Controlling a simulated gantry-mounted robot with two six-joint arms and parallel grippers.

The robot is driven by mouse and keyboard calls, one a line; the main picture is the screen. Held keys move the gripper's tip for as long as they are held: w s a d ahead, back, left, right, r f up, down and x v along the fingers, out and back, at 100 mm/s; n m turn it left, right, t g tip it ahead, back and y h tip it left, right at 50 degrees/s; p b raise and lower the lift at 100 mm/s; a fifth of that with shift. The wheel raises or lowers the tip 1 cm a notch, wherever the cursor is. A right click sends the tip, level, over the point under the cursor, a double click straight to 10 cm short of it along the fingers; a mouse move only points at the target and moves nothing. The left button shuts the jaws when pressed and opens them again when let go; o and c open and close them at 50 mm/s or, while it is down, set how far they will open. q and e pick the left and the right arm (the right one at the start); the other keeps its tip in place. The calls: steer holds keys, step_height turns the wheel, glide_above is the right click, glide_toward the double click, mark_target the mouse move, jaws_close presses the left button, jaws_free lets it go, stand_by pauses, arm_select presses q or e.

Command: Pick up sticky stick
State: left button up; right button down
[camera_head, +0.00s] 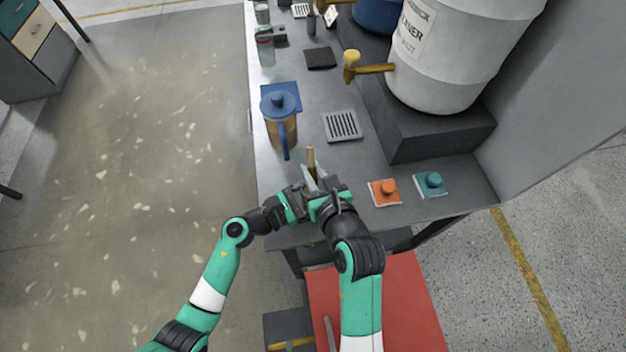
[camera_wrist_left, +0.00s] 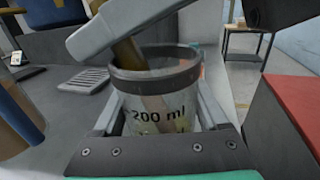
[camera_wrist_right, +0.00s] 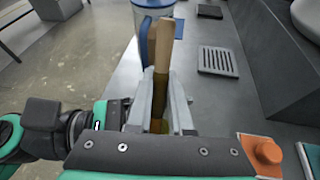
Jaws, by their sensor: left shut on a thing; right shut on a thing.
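A wooden stick (camera_head: 311,158) stands nearly upright at the front of the bench. My right gripper (camera_head: 317,180) is shut on it; the right wrist view shows the pale stick (camera_wrist_right: 164,48) rising from between the fingers, with a darker amber lower part. My left gripper (camera_head: 301,193) is close beside the right one. In the left wrist view it is shut on a clear cup (camera_wrist_left: 160,108) with a dark rim and "200 ml" on its side. The brown stick reaches down over the cup's opening there; its lower end is hard to make out. The cup is mostly hidden in the head view.
A blue-lidded pitcher (camera_head: 280,125) stands just behind the grippers. A slotted drain plate (camera_head: 341,127), an orange button (camera_head: 387,190) and a teal button (camera_head: 431,183) lie to the right. A large white barrel (camera_head: 455,60) stands on a raised block behind.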

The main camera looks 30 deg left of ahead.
arm_select(q)
steer(key=o, duration=1.4)
arm_select(e)
step_height(320, 180, up, 18)
arm_select(q)
steer(key=v, duration=1.2)
